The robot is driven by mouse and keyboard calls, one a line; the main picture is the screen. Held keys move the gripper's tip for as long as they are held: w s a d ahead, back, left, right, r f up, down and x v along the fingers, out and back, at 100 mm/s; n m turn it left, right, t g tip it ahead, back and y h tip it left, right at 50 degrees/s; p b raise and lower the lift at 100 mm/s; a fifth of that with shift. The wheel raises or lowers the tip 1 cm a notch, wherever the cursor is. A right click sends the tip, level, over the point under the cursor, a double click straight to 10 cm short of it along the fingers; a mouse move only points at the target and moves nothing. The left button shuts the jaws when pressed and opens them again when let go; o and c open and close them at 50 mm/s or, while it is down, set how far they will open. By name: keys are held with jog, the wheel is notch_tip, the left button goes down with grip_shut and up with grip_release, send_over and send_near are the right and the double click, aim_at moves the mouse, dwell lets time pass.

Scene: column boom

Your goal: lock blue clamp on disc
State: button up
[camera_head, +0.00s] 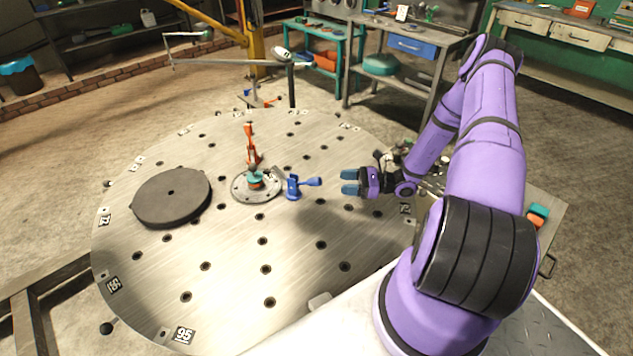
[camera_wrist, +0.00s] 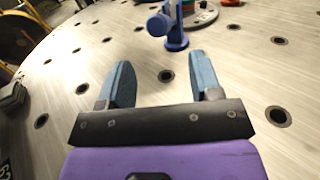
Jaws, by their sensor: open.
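The blue clamp (camera_head: 294,187) stands on the round steel table at the right edge of the grey flanged disc (camera_head: 241,188). Its handle (camera_head: 313,182) sticks out to the right, toward my gripper. In the wrist view the blue clamp (camera_wrist: 176,38) is ahead, beyond the fingertips, with its handle end pointing at me. My gripper (camera_head: 350,182) is open and empty, a short way right of the handle and apart from it. Its two blue-grey fingers (camera_wrist: 160,75) are spread in the wrist view. An orange clamp (camera_head: 250,146) stands at the disc's far side, its handle upright.
A teal part (camera_head: 255,176) sits on the disc's middle. A dark round plate (camera_head: 172,197) lies on the left of the table (camera_head: 230,270), which has several holes. A grey jointed boom (camera_head: 235,62) stands behind the table. The table's front area is mostly clear.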

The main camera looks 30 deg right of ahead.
aim_at(315, 181)
jog(key=x, duration=1)
jog(key=shift+r, duration=0.15)
grip_shut()
